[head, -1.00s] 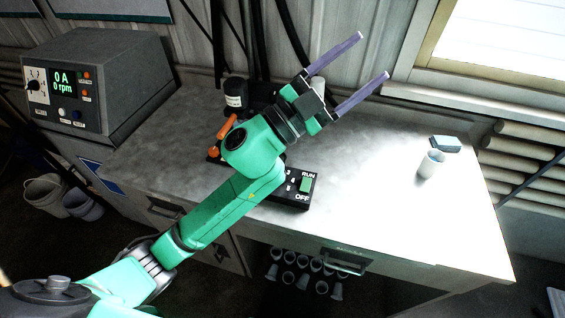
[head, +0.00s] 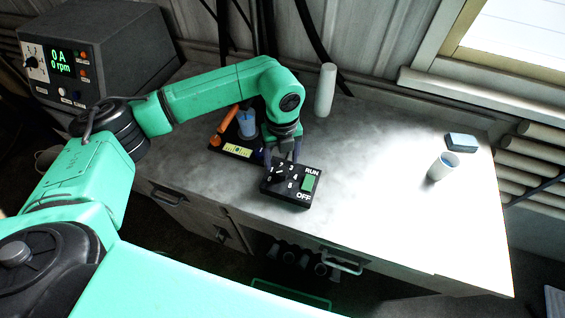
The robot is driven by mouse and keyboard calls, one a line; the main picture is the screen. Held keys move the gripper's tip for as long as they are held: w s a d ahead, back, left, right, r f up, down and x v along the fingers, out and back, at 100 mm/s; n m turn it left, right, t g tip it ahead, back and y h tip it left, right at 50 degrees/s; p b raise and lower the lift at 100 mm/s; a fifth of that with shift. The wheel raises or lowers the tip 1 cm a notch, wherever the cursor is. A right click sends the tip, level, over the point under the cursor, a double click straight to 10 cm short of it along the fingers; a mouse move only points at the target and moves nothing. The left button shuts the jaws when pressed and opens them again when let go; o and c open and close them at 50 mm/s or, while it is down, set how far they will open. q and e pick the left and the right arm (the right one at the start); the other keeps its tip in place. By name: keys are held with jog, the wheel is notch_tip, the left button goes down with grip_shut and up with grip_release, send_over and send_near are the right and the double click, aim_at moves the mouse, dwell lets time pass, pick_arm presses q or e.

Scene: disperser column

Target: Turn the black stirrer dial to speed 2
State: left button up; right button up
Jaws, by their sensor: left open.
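A black control box (head: 290,199) lies on the bench with its front face up. It bears a black dial (head: 279,176) ringed by white numbers and a green switch (head: 308,182) between the words RUN and OFF. Which number the dial points at is too small to tell. My left gripper (head: 281,158) is open and points down over the dial, with its fingers apart at the far side of it. Whether the fingers touch the dial I cannot tell. My right gripper is not in view.
A grey power unit (head: 110,50) with a display reading 0 A and 0 rpm stands at the back left. A white cup (head: 441,167) and blue block (head: 461,142) sit right.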

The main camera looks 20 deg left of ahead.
aim_at(282, 170)
pick_arm(q)
notch_tip(282, 170, down, 5)
jog(key=shift+r+p, duration=0.15)
jog(key=shift+p, duration=0.3)
jog(key=shift+d+f, duration=0.1)
jog(key=shift+f, duration=0.1)
grip_shut()
